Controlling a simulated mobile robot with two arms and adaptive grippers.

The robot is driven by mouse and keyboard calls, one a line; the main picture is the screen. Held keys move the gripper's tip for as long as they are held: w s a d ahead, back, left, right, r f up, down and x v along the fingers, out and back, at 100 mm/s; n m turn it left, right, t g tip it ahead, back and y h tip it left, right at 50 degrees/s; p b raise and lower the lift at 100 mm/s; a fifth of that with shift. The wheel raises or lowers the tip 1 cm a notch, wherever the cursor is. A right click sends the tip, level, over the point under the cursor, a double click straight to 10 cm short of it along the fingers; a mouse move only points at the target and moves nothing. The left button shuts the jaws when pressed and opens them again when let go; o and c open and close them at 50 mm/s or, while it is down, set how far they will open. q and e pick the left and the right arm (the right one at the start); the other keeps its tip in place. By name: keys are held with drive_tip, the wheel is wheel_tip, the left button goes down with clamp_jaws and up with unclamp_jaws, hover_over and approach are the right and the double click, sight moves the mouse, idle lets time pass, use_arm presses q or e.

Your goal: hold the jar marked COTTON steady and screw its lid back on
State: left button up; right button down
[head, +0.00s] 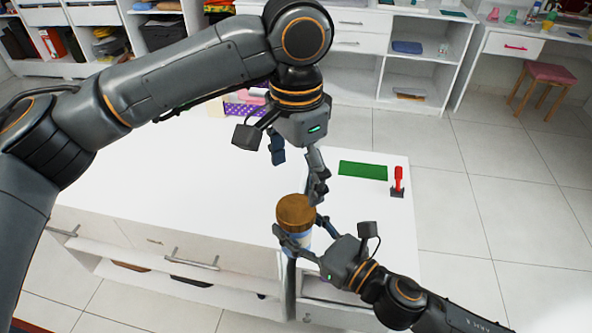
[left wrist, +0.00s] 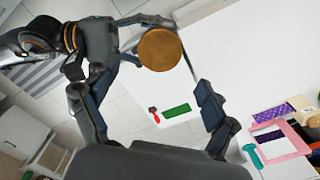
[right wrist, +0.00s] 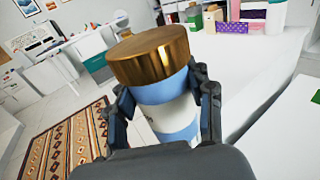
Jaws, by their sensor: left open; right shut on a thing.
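The jar (right wrist: 163,117), white with blue bands, is held roughly upright by my right gripper (head: 300,235), whose fingers close around its sides. Its marking is not readable. The gold-brown lid (head: 295,211) sits on top of the jar; I cannot tell how tightly. The lid also shows in the right wrist view (right wrist: 148,55) and the left wrist view (left wrist: 160,49). My left gripper (head: 299,172) is open and empty above the lid, its fingers spread and apart from it. In the left wrist view the lid lies beyond the fingertips.
The jar is at the front right of the white table (head: 200,185). A green mat (head: 363,171) and a red-handled tool (head: 398,178) in a dark stand lie behind it to the right. A purple dotted box (right wrist: 232,27) is at the back. Much of the tabletop is clear.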

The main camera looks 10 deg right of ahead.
sight(296, 208)
use_arm(q)
drive_tip(key=shift+f, duration=0.15)
drive_tip(key=shift+f, duration=3.9)
drive_tip(key=c, duration=1.2)
drive_tip(key=o, duration=1.4)
wheel_tip(296, 208, up, 12)
drive_tip(key=shift+r, duration=0.1)
